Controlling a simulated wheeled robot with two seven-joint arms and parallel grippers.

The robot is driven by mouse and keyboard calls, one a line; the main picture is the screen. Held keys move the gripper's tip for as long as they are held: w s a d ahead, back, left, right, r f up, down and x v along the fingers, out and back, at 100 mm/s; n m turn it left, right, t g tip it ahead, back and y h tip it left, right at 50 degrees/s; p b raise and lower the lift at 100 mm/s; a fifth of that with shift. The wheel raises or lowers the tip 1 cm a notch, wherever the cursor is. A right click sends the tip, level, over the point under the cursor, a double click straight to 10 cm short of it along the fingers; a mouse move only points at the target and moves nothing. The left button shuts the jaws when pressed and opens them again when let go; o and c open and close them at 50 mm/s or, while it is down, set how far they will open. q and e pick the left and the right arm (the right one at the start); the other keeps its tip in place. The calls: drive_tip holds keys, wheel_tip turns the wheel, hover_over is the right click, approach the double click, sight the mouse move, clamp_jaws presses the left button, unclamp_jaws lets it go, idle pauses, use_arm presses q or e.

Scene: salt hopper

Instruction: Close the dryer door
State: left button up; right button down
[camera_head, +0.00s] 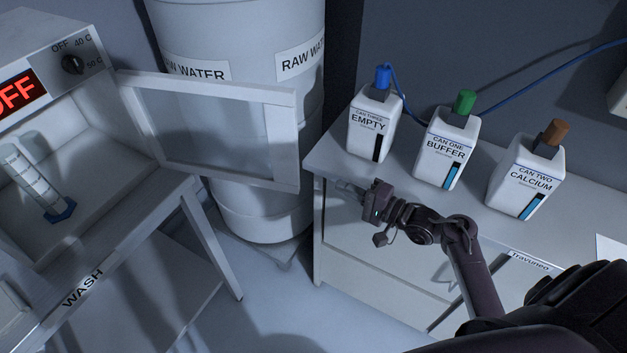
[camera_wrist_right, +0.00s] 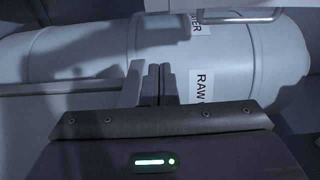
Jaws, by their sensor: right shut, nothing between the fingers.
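The dryer (camera_head: 85,141) stands at the left in the head view, with a red OFF display. Its framed, see-through door (camera_head: 207,129) hangs wide open to the right, in front of the raw water barrel. A clear cylinder with a blue foot (camera_head: 38,185) is inside the dryer. My right gripper (camera_head: 346,187) is shut and empty, just right of the door's free edge and apart from it, by the cabinet's left corner. In the right wrist view its fingers (camera_wrist_right: 158,84) are together in front of the barrel. My left gripper is out of view.
The raw water barrel (camera_head: 240,25) stands behind the door. The white cabinet (camera_head: 380,230) at right bears three cans: empty (camera_head: 374,122), buffer (camera_head: 446,148) and calcium (camera_head: 525,176). Floor shows between the dryer's stand and the cabinet.

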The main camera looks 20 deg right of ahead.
drive_tip(key=p+x, duration=0.2)
drive_tip(key=x, duration=0.8)
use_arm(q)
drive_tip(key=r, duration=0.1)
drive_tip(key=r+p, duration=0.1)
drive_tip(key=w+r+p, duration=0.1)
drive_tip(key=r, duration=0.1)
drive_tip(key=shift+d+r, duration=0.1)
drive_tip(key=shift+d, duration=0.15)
use_arm(e)
drive_tip(key=s+a, duration=0.2)
drive_tip(key=s, duration=0.1)
drive_tip(key=shift+s+a+r, duration=0.15)
drive_tip(key=shift+r, duration=0.2)
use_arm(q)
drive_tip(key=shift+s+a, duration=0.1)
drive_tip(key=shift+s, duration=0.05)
use_arm(e)
drive_tip(key=shift+s, duration=0.1)
